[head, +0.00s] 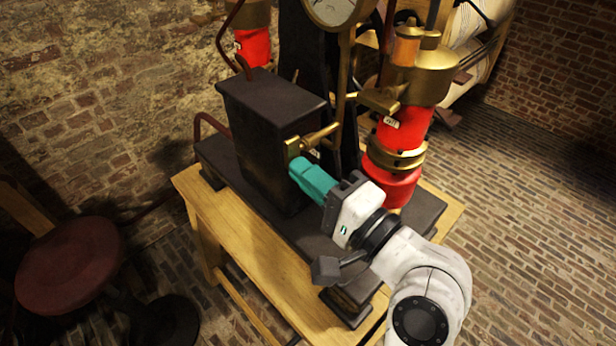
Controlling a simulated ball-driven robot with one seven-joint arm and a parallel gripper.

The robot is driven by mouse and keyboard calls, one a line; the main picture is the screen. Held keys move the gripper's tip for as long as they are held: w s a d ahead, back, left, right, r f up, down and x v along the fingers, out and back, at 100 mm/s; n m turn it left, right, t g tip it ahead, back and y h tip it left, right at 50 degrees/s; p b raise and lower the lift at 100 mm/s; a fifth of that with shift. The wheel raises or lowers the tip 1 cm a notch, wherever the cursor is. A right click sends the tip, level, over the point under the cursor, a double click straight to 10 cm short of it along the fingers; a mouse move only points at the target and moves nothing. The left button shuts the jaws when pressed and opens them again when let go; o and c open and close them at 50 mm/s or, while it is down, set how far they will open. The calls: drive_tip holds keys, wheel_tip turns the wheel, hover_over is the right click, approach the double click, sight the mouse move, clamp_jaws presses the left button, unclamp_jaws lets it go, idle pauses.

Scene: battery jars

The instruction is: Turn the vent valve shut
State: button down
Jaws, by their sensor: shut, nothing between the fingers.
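Two brass valve handles show in the head view. The nearer handle (320,135) sits on the front of a dark box (262,120), with a small tag below it. The other handle (378,99) is beside the red and brass cylinder, with a white tag (391,122) under it. The tags are too small to read, so I cannot tell which is the vent valve. My gripper (297,166) has teal fingers, shut and empty. Its tips appear just below the nearer handle's brass end; I cannot tell whether they touch it.
The apparatus stands on a dark base on a wooden table (232,262). A red and brass cylinder (398,150) rises right of my gripper, with a round gauge (333,8) above. A red stool (68,262) stands at left. The brick floor at right is clear.

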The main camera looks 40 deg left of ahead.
drive_tip(key=shift+f+b, duration=0.2)
drive_tip(key=shift+b, duration=0.25)
drive_tip(key=shift+w+a+f+y+b, duration=0.2)
drive_tip(key=shift+a+y+b, duration=0.85)
drive_tip(key=shift+b, duration=3.35)
drive_tip(key=shift+s+a+f+y+b, duration=0.1)
drive_tip(key=shift+a+f+y+b, duration=0.35)
drive_tip(key=shift+y+b, duration=2.55)
drive_tip(key=shift+w+a+f+h+b, duration=0.15)
drive_tip(key=shift+a+b, duration=0.65)
drive_tip(key=shift+b, duration=4.95)
drive_tip(key=shift+a, duration=0.25)
drive_tip(key=shift+d, duration=0.1)
